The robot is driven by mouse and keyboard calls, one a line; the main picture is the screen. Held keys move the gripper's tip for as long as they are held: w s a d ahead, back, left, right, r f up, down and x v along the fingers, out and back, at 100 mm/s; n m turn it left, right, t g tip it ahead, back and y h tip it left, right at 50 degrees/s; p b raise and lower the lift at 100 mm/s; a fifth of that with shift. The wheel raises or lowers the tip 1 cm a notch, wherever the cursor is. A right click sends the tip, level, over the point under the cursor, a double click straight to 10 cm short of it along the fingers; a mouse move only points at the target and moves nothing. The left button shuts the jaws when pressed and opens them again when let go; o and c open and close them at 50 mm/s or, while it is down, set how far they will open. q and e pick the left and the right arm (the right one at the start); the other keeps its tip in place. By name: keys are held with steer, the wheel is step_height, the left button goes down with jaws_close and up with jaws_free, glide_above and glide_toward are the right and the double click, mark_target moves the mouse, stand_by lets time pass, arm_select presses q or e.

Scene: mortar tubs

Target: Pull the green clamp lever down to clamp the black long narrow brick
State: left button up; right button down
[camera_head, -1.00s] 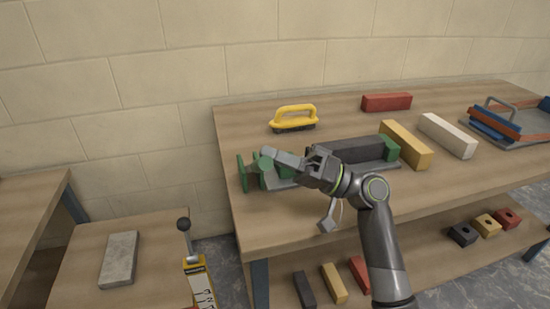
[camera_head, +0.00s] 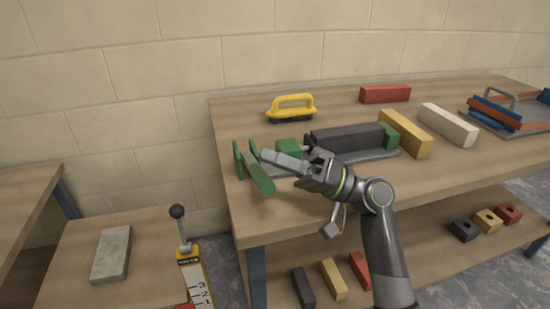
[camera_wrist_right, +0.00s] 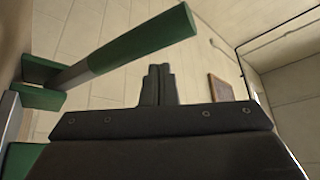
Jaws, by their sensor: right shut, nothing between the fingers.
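The green clamp lever (camera_head: 259,175) is at the left end of the clamp on the table, its grip slanting down towards the table's front edge. It also shows in the right wrist view (camera_wrist_right: 140,42), slanting across the upper left. The black long narrow brick (camera_head: 346,136) lies in the clamp between a green block (camera_head: 290,145) and a green end stop (camera_head: 391,137). I cannot tell whether the left block touches it. My right gripper (camera_head: 266,156) is shut and empty, with its fingertips close to the lever; contact is unclear. It also shows in the wrist view (camera_wrist_right: 157,85).
A yellow-handled float (camera_head: 292,107) stands behind the clamp. Red (camera_head: 385,93), yellow (camera_head: 405,132) and white (camera_head: 447,124) bricks lie behind and to the right. A yellow device with a black-knobbed lever (camera_head: 190,262) stands at the front left. Table room left of the float is clear.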

arm_select(q)
steer(key=shift+w+d+r, duration=0.15)
steer(key=shift+r, duration=0.2)
arm_select(e)
steer(key=shift+s+f, duration=0.1)
steer(key=shift+f, duration=0.1)
steer(key=shift+r, duration=0.1)
